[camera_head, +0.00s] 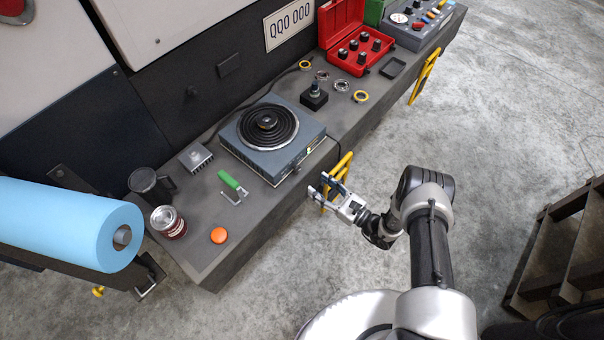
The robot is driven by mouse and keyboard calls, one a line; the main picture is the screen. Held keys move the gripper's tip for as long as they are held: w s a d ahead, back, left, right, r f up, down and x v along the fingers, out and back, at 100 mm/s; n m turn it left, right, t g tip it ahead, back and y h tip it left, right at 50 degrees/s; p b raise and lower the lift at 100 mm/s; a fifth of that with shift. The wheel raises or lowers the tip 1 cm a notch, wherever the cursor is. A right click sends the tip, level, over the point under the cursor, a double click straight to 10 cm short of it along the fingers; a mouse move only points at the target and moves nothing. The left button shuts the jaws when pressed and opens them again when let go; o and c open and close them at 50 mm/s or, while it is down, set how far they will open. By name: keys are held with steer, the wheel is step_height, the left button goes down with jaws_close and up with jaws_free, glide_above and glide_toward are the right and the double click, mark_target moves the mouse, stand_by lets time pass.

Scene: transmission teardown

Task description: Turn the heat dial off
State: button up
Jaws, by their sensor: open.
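A hot plate (265,154) with a dark coiled burner (250,128) sits on the grey bench. A round dark part rests on the middle of the coil. The heat dial is too small to make out clearly; the hot plate's front side (313,149) faces my arm, and its details are hard to tell at this size. My gripper (324,189) is open and empty. It is just off the bench's front edge, to the lower right of the hot plate and apart from it.
A green-handled tool (231,182), a can (168,222), a dark mug (149,185) and an orange disc (218,235) lie left of the hot plate. A red case (346,32) stands at the back right. Yellow handles (425,74) stick out from the bench front.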

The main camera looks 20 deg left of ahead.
mark_target(298, 170)
steer(key=b+x, duration=0.1)
steer(key=x, duration=0.7)
steer(key=shift+a, duration=0.3)
steer(key=shift+w, duration=0.1)
steer(key=shift+c, duration=0.6)
steer(key=c, duration=0.9)
steer(key=shift+n+b, duration=0.3)
steer(key=shift+b, duration=0.1)
steer(key=shift+c, duration=0.3)
